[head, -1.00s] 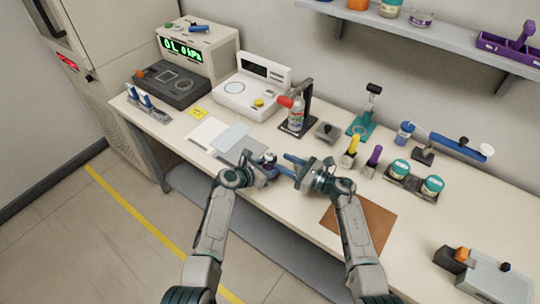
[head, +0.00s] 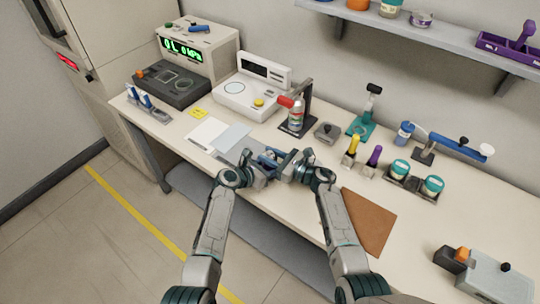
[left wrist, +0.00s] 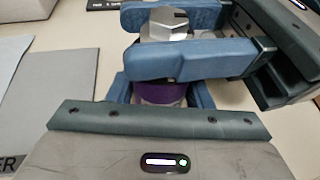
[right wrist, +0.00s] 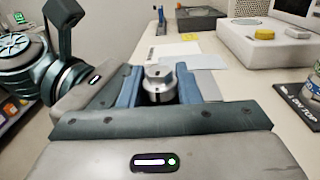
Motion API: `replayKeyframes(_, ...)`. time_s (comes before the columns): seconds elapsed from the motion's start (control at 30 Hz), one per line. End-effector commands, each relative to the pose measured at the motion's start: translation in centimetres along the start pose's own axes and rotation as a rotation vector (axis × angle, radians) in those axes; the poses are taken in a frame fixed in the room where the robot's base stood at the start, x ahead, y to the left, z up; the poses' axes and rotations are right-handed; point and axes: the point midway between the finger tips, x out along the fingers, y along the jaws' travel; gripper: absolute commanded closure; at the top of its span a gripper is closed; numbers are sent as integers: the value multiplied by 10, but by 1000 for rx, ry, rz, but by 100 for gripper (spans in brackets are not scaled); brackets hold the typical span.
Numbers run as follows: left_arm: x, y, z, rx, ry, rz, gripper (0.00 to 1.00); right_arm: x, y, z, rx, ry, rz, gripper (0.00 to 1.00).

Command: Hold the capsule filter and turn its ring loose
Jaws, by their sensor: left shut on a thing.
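The capsule filter has a purple body (left wrist: 160,94) and a faceted grey metal top (left wrist: 165,25). My left gripper (head: 262,163) is shut on the filter's lower part and holds it upright near the table's front edge. My right gripper (head: 279,158) comes in from the right above the left fingers. Its two blue fingers stand either side of the metal top, as the right wrist view shows with the top (right wrist: 158,78) between them. A narrow gap seems to show there, so it looks open. The ring cannot be told apart clearly.
A grey mat (head: 232,137) and a white sheet (head: 206,132) lie left of the grippers. A brown mat (head: 369,222) lies to the right. A stand with a bottle (head: 296,118) and a small grey block (head: 327,132) stand behind. Two teal-lidded jars (head: 399,167) sit further right.

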Motion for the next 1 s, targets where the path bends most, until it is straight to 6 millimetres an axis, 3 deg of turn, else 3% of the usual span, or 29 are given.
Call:
replayKeyframes(0.27,0,0,-2,-1,4,0,99,1,0,-1,1,0,55,93)
replayKeyframes(1.0,0,-1,-2,-1,2,-3,99,2,0,-3,3,5,445,92)
